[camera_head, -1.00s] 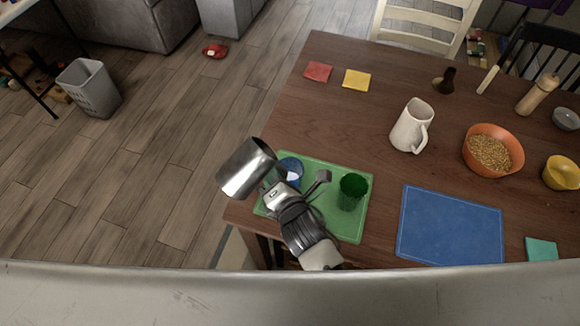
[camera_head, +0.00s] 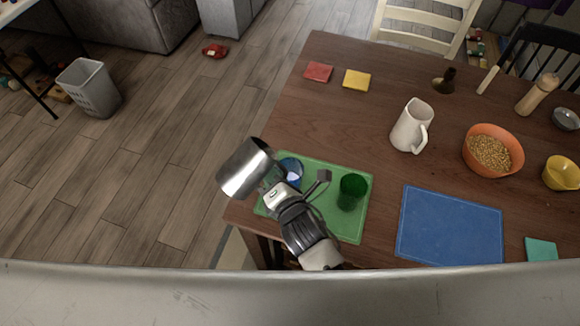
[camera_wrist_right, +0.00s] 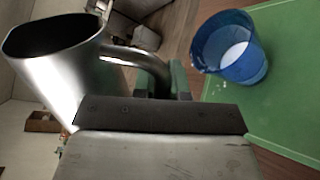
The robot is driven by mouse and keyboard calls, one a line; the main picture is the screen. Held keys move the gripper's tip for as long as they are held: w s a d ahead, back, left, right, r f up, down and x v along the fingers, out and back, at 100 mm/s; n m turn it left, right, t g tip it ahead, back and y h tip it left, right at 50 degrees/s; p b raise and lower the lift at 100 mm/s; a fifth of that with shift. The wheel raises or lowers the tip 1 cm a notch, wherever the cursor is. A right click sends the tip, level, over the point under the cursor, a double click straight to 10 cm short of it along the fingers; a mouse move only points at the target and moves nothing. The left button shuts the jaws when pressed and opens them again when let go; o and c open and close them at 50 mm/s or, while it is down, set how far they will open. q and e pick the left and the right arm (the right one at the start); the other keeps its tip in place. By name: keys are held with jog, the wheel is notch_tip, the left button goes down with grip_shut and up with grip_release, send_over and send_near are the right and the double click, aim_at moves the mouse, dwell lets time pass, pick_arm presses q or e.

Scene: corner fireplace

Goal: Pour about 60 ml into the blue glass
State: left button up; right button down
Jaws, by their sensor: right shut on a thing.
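The blue glass (camera_head: 291,168) stands upright on the green mat (camera_head: 335,226), partly hidden behind my right gripper (camera_head: 270,182) in the head view. In the right wrist view the blue glass (camera_wrist_right: 229,46) has some white liquid inside. My right gripper is shut on the handle of a shiny metal pitcher (camera_head: 246,168). The pitcher is tilted and sits left of the blue glass, out past the table's left edge. In the right wrist view the pitcher (camera_wrist_right: 62,62) shows its dark open mouth; its contents are not visible. No stream shows. My left gripper is not in view.
A green glass (camera_head: 352,191) stands on the same mat, right of my gripper. A white jug (camera_head: 411,127), an orange bowl of grains (camera_head: 511,145), a yellow bowl (camera_head: 562,173) and a blue mat (camera_head: 450,226) lie further right. The table's middle is clear.

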jog(key=shift+w+d+f+n+t+h+b, duration=0.1)
jog(key=shift+n+t+h+b, duration=0.15)
jog(key=shift+n+t+b, duration=0.75)
jog(key=shift+d+r+n+t+h+b, duration=0.1)
jog(key=shift+n+t+h+b, duration=0.15)
jog(key=shift+n+b, duration=1.45)
jog(key=shift+w+d+f+n+t+h+b, duration=0.1)
jog(key=shift+n+t+h+b, duration=0.4)
jog(key=shift+n, duration=1.3)
jog(key=shift+s+b, duration=0.1)
jog(key=shift+b, duration=0.2)
